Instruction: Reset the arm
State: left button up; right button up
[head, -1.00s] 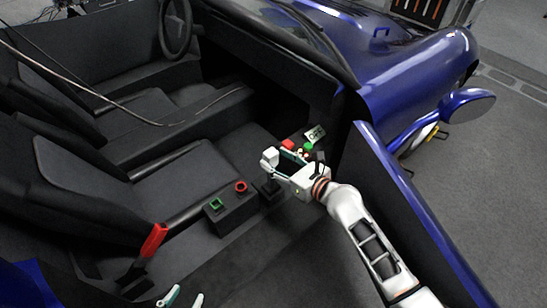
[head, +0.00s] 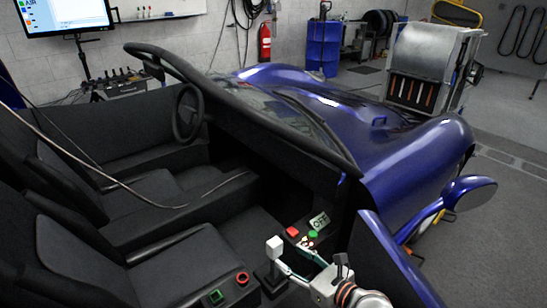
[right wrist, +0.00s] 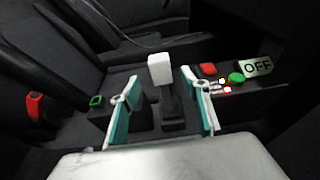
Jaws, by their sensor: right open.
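My right gripper (head: 299,262) is open, at the lower middle of the head view. Its fingers point left toward a lever with a white block knob (head: 274,248). In the right wrist view the white knob (right wrist: 159,68) stands upright on a dark stem, seen between and beyond the two teal-lined fingers (right wrist: 160,103). A gap shows on each side, and neither finger appears to touch it. My right forearm runs off the bottom edge of the head view. My left gripper is in neither view.
Beside the lever are a red button (head: 292,232), a green button (head: 313,234), lit lamps and an OFF sign (head: 319,221). The blue car's open door (head: 390,262) stands close on the right; seats lie left.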

pick_arm(q)
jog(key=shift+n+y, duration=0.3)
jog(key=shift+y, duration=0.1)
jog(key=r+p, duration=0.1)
jog(key=p, duration=0.4)
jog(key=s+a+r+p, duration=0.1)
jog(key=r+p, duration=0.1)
jog(key=p, duration=0.3)
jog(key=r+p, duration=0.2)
jog(key=p, duration=0.3)
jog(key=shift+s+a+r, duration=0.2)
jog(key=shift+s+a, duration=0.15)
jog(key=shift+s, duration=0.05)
pick_arm(e)
jog(key=s+d+r+n+h, duration=0.1)
jog(key=s+d+n+h, duration=0.2)
jog(key=s+n, duration=1.3)
jog(key=s+d+r+n+g+h, duration=0.1)
jog(key=s+d+n+h, duration=0.2)
jog(key=s+d+n, duration=0.5)
jog(key=s+n, duration=0.9)
jog(key=s, duration=0.1)
jog(key=shift+s+g, duration=0.3)
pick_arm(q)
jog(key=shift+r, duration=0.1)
